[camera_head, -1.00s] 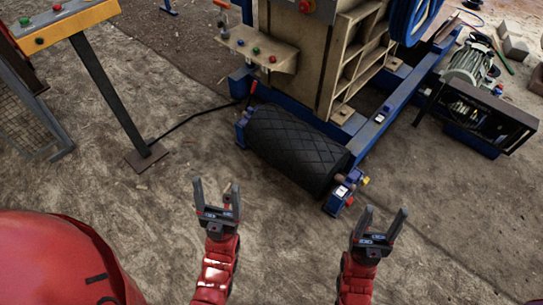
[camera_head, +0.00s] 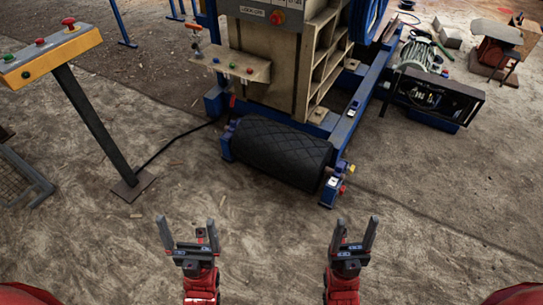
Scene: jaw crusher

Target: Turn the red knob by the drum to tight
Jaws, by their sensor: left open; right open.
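The black drum (camera_head: 280,152) with a diamond-pattern surface lies low across the front of the blue machine frame. Another red part (camera_head: 232,102) stands by the drum's left end. My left gripper (camera_head: 187,230) is open and empty, in front of the drum and to its left. My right gripper (camera_head: 356,228) is open and empty, below the red knob in the picture and apart from it.
A yellow control box (camera_head: 50,58) on a dark post stands at left, its cable running to the machine. A shelf with coloured buttons (camera_head: 232,65) sits above the drum. A motor (camera_head: 425,52) is at right. Bare ground lies between my grippers and the drum.

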